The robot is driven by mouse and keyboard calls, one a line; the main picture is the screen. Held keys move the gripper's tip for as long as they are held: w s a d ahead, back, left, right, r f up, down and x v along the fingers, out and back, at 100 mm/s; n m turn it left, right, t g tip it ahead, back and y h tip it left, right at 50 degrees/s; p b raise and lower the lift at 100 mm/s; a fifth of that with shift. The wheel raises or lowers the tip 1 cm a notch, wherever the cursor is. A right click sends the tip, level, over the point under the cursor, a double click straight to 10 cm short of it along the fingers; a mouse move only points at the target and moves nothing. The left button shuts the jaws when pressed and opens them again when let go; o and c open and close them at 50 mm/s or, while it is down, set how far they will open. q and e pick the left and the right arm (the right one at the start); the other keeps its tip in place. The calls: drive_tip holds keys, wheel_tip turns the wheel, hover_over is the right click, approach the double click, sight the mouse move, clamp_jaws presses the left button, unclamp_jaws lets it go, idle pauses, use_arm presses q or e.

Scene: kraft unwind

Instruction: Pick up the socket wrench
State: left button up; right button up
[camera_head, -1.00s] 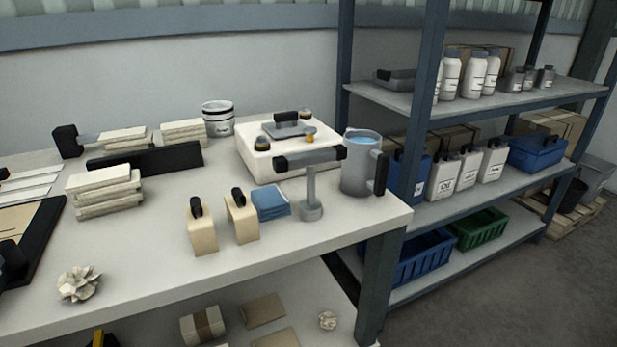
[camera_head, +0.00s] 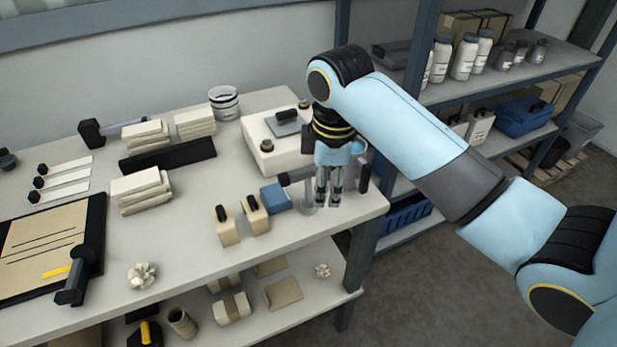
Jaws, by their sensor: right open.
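The socket wrench appears to be the grey T-shaped tool (camera_head: 308,188) standing upright near the right end of the bench. The dark left end of its crossbar and part of its grey stem and base show; the rest is hidden by my right gripper. My right gripper (camera_head: 328,200) points down, open, just right of the stem. I cannot tell whether its fingers touch the tool. The grey jug (camera_head: 357,186) is mostly hidden behind the gripper. My left gripper is out of view.
A white box (camera_head: 268,150) sits behind. Shelving (camera_head: 405,215) stands to the right.

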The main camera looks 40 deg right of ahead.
sight(308, 168)
drive_tip(key=w+r+n, duration=0.1)
drive_tip(key=w+r, duration=0.1)
drive_tip(key=w+d+r+n+g, duration=0.1)
drive_tip(key=w+r+n, duration=0.1)
drive_tip(key=r, duration=0.1)
drive_tip(key=w+r+n+p, duration=0.1)
drive_tip(key=w+r+n, duration=0.1)
drive_tip(key=shift+w+d+r, duration=0.3)
drive_tip(key=shift+w+d, duration=0.05)
drive_tip(key=shift+w, duration=0.05)
wheel_tip(308, 168, down, 5)
drive_tip(key=shift+f+p, duration=0.15)
drive_tip(key=shift+p, duration=0.15)
wheel_tip(308, 168, down, 4)
drive_tip(key=shift+a+f+p, duration=0.15)
drive_tip(key=shift+f+p, duration=0.1)
drive_tip(key=shift+p, duration=0.45)
drive_tip(key=shift+w+f, duration=0.1)
drive_tip(key=shift+f, duration=0.3)
clamp_jaws()
